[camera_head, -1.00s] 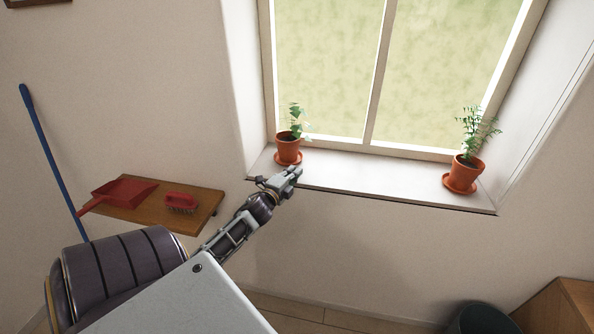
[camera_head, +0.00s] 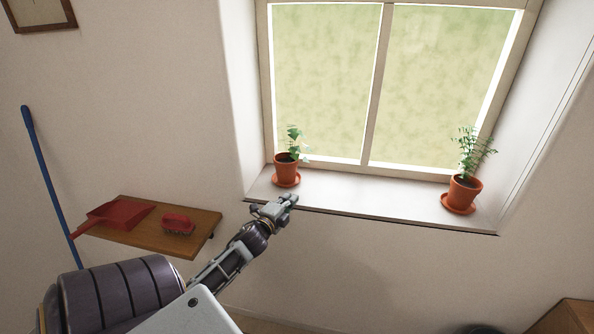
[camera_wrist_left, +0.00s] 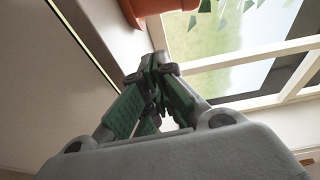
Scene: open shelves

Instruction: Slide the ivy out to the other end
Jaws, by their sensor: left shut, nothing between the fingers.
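The ivy (camera_head: 293,140) has broad leaves and stands upright in a terracotta pot (camera_head: 286,166) on a saucer (camera_head: 287,182) at the left end of the windowsill (camera_head: 350,197). My left gripper (camera_head: 290,199) is shut and empty at the sill's front edge, just in front of the ivy's saucer and apart from the pot. In the left wrist view the closed fingers (camera_wrist_left: 153,62) point toward the sill, with part of the pot (camera_wrist_left: 160,8) and some leaves (camera_wrist_left: 232,8) at the top. My right gripper is not in view.
A feathery-leaved plant (camera_head: 471,150) in a terracotta pot (camera_head: 464,190) stands at the sill's right end. The sill between the pots is clear. A small wooden shelf (camera_head: 135,235) holds a red dustpan (camera_head: 120,214) and brush (camera_head: 178,222) at left.

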